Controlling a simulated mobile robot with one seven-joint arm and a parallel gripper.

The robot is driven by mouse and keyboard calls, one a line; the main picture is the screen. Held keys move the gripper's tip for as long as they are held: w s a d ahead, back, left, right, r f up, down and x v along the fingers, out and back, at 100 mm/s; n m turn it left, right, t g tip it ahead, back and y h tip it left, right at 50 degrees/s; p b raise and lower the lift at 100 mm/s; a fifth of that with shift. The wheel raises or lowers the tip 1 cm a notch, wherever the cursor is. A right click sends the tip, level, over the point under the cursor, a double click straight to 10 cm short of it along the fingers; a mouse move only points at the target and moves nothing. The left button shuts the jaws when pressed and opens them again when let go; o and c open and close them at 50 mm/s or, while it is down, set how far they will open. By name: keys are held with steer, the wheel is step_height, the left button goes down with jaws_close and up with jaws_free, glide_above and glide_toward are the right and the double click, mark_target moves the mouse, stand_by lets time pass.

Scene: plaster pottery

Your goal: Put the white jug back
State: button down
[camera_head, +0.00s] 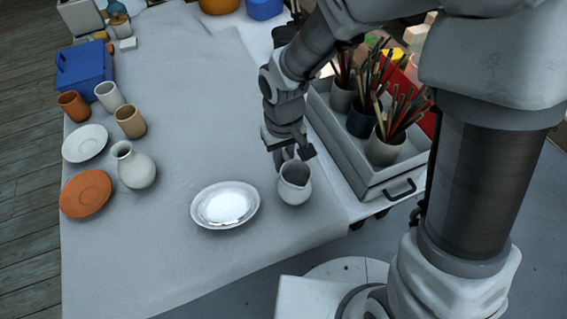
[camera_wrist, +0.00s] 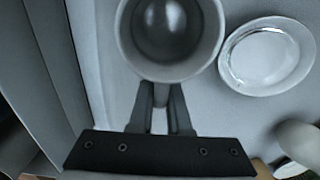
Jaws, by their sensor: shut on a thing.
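The white jug (camera_head: 295,184) is upright at the right of the cloth-covered table, between a white plate and a grey tray box. In the wrist view I look down into the jug's round mouth (camera_wrist: 171,37). My gripper (camera_head: 290,155) is at the jug's far side in the head view. In the wrist view my gripper's fingers (camera_wrist: 160,100) are shut on the jug's handle, which is mostly hidden between them. I cannot tell whether the jug's base touches the table.
The shiny white plate (camera_head: 225,205) lies just left of the jug. The grey box (camera_head: 345,150) with pots of brushes stands close on the right. A white vase (camera_head: 136,168), cups, small plates and a blue box (camera_head: 85,68) stand at the left. The table's middle is clear.

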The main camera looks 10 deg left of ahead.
mark_target(284, 152)
steer(key=shift+f, duration=0.35)
steer(key=shift+f, duration=0.1)
steer(key=shift+f, duration=0.2)
steer(key=c, duration=0.9)
jaws_free()
steer(key=shift+r, duration=0.1)
steer(key=shift+o, duration=0.2)
step_height(284, 152, up, 8)
steer(key=shift+r+p, duration=0.1)
steer(key=shift+p, duration=0.95)
